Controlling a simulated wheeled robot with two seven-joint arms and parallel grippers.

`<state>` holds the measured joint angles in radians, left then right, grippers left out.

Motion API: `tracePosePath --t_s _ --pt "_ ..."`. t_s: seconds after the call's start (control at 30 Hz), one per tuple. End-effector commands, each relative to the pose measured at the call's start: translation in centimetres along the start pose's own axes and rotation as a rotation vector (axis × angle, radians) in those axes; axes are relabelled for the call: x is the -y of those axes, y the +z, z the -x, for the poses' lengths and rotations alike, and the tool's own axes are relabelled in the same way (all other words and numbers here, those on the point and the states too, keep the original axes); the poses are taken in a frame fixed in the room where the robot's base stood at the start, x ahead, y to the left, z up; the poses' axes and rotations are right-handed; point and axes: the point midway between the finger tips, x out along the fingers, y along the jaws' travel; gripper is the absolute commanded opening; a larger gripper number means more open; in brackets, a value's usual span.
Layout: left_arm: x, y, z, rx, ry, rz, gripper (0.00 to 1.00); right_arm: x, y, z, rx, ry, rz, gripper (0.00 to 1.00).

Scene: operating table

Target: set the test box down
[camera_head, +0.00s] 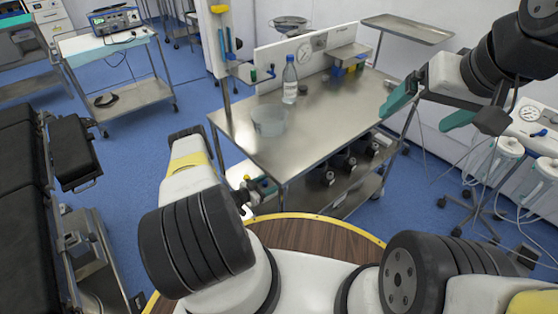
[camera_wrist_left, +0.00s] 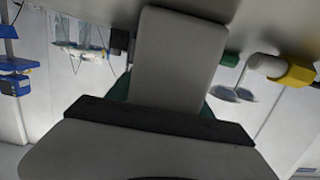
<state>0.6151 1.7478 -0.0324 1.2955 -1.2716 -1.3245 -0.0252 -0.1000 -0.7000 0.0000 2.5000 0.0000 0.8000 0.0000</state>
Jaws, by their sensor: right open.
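A plain light-grey block, which looks like the test box (camera_wrist_left: 178,62), fills the middle of the left wrist view. My left gripper (camera_wrist_left: 165,92) shows there, with a green finger edge at each side of the block and the dark palm below it. It looks shut on the block, though the contact faces are hidden. In the head view, neither the box nor my left gripper can be made out. My right gripper (camera_head: 430,109) is open and empty, its teal fingers apart, above the right end of the steel table (camera_head: 335,120).
A bottle (camera_head: 290,80) and a clear bowl (camera_head: 269,119) stand on the steel table. Its front middle and right are bare. A lower shelf holds dark items (camera_head: 343,162). A cart with a monitor (camera_head: 115,18) stands back left; a black padded table (camera_head: 25,210) is at left.

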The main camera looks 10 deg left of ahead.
Motion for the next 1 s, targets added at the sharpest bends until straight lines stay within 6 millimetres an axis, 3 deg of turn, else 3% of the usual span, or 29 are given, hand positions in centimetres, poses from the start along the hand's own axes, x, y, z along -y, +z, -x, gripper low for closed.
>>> tracePosePath --t_s 0.07,0.47,1.0 --pt "0.0 0.0 0.0 0.000 0.000 0.000 0.76 0.0 0.0 0.0 0.000 0.000 0.000 0.94" --pt "0.0 -0.4 0.3 0.001 0.000 0.001 0.76 0.0 0.0 0.0 0.000 0.000 0.000 0.94" --pt "0.0 -0.3 10.4 0.001 -0.001 0.001 0.76 0.0 0.0 0.0 0.000 0.000 0.000 0.94"
